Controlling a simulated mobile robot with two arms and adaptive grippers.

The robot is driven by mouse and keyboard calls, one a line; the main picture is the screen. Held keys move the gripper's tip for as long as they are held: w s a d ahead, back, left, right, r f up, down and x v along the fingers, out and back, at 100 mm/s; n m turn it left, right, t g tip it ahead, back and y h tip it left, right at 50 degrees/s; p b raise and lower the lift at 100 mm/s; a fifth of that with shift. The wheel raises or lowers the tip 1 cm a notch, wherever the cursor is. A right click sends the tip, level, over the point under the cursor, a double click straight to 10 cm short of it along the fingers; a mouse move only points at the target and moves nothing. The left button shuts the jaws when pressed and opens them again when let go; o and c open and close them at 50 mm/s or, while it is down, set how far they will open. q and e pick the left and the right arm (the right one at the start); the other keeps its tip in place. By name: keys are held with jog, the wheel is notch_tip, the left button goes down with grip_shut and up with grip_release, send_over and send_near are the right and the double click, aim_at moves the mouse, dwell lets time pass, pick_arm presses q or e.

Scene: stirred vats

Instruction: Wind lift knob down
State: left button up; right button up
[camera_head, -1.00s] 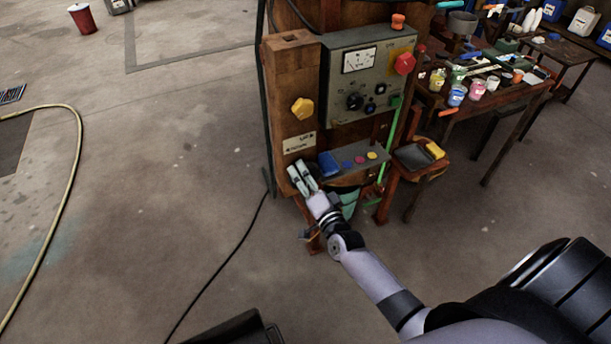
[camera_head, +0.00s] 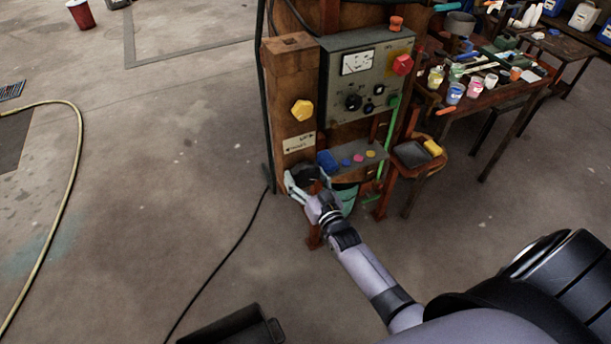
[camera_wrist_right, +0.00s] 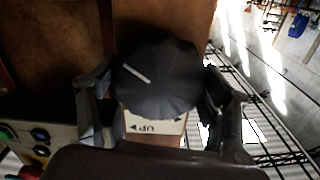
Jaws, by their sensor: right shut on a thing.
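The lift knob, a large black ribbed knob (camera_wrist_right: 157,76) with a white pointer line, fills the middle of the right wrist view. It also shows as a dark round shape (camera_head: 307,173) low on the wooden post in the head view. My right gripper (camera_head: 304,184) is at the knob, with one finger on each side of it; in the wrist view the gripper (camera_wrist_right: 163,104) is shut on the knob. The pointer slants toward upper left in the wrist view. A label (camera_wrist_right: 152,126) reading UP appears upside down beside the knob. My left gripper is not in view.
A yellow knob (camera_head: 302,110) sits higher on the post, above the arrow label (camera_head: 299,142). A grey control panel (camera_head: 366,75) and a small shelf (camera_head: 358,160) with coloured buttons are to the right. A black cable (camera_head: 228,255) lies on open floor at left.

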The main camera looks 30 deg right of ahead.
jog(key=n, duration=0.3)
jog(key=shift+f+n, duration=0.1)
jog(key=shift+n, duration=0.3)
jog(key=n, duration=0.2)
jog(key=shift+n, duration=0.3)
jog(key=n+b, duration=0.1)
jog(key=n, duration=0.4)
jog(key=n+b, duration=0.2)
jog(key=n, duration=0.4)
jog(key=shift+d+n, duration=0.1)
jog(key=shift+n, duration=0.3)
jog(key=n+b, duration=0.2)
jog(key=n, duration=0.2)
jog(key=shift+n+b, duration=0.7)
jog(key=shift+n, duration=0.7)
jog(key=shift+r, duration=0.2)
jog(key=o, duration=1.1)
